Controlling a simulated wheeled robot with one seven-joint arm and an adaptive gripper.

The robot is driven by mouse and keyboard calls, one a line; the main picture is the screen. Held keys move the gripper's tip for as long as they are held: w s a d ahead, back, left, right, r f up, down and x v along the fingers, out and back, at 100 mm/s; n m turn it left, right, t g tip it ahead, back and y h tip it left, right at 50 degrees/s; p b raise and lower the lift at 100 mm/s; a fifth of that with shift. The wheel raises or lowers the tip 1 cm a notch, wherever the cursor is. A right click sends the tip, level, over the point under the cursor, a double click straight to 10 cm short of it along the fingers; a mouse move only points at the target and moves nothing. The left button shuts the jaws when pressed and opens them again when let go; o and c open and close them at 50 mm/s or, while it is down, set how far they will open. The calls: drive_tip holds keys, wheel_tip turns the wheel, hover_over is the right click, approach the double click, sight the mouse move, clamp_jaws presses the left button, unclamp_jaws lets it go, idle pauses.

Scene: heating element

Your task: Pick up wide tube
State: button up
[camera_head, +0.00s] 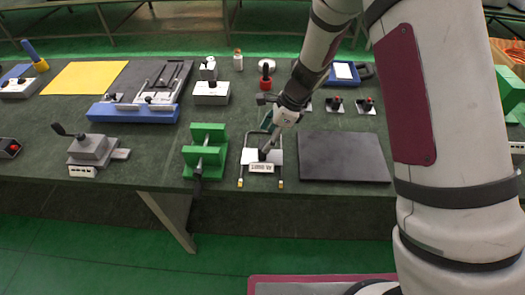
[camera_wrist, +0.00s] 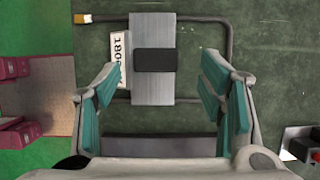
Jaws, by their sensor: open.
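What I take to be the wide tube is a thin dark U-shaped tube (camera_head: 281,168) with brass-coloured ends. It lies on the dark green bench near the front edge, with a pale metal plate (camera_head: 250,156) and a white label across it. In the wrist view the bent tube (camera_wrist: 230,42) runs around the plate (camera_wrist: 152,30), which carries a black block (camera_wrist: 155,60). My gripper (camera_wrist: 160,88) is open above it, its teal-padded fingers on either side of the plate. No contact shows. In the head view my gripper (camera_head: 277,132) partly hides the tube's far part.
A green clamp-like fixture (camera_head: 205,150) stands close left of the tube. A flat dark plate (camera_head: 343,157) lies close to its right. The bench's front edge is near.

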sight(263, 144)
drive_tip(key=shift+s+p+x, duration=0.1)
drive_tip(key=shift+p+x, duration=0.1)
drive_tip(key=shift+x, duration=0.85)
drive_tip(key=shift+s+p+x, duration=0.15)
drive_tip(key=shift+x, duration=0.9)
drive_tip(key=shift+a, duration=0.15)
clamp_jaws()
drive_tip(key=shift+r, duration=0.1)
